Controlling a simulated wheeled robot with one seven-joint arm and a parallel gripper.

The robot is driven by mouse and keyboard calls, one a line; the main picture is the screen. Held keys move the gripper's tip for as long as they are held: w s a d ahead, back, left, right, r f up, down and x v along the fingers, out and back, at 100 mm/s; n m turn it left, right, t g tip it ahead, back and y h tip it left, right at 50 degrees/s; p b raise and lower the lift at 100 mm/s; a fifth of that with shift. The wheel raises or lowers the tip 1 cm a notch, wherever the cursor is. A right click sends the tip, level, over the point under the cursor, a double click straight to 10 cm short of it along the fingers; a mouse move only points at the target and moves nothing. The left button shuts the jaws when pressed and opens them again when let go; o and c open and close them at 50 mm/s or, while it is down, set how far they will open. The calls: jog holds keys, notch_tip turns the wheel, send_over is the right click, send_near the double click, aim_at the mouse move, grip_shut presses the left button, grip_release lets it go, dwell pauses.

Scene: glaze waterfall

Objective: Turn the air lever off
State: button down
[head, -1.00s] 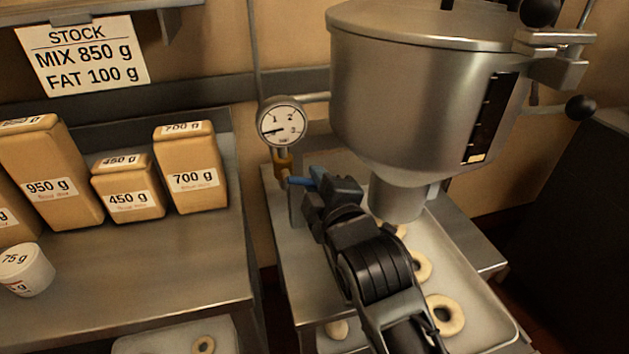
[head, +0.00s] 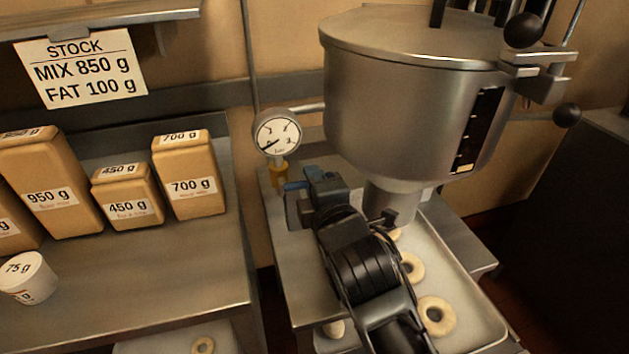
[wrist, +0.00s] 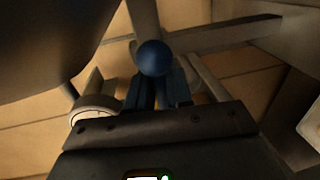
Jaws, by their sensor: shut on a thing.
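The air lever (head: 296,186) has a blue handle and sits below the round pressure gauge (head: 277,133), by a brass fitting (head: 279,174). My gripper (head: 310,184) is shut on the lever, and its dark jaws and wrist hide part of it in the head view. In the wrist view the lever's blue rounded end (wrist: 153,58) shows at the tips of my gripper (wrist: 165,92), between the fingers. The gauge needle points to the lower left of the dial.
A large steel hopper (head: 405,110) stands close to the right of my gripper. Below it a tray (head: 470,325) holds several dough rings. Labelled bags (head: 187,188) and a white tub (head: 28,278) stand on the left counter.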

jog(key=c, duration=1.1)
grip_release()
jog(key=shift+c, duration=0.2)
jog(key=shift+s, duration=0.1)
jog(key=b+v, duration=0.1)
jog(key=v, duration=0.6)
jog(key=shift+s, duration=0.3)
jog(key=shift+r, duration=0.1)
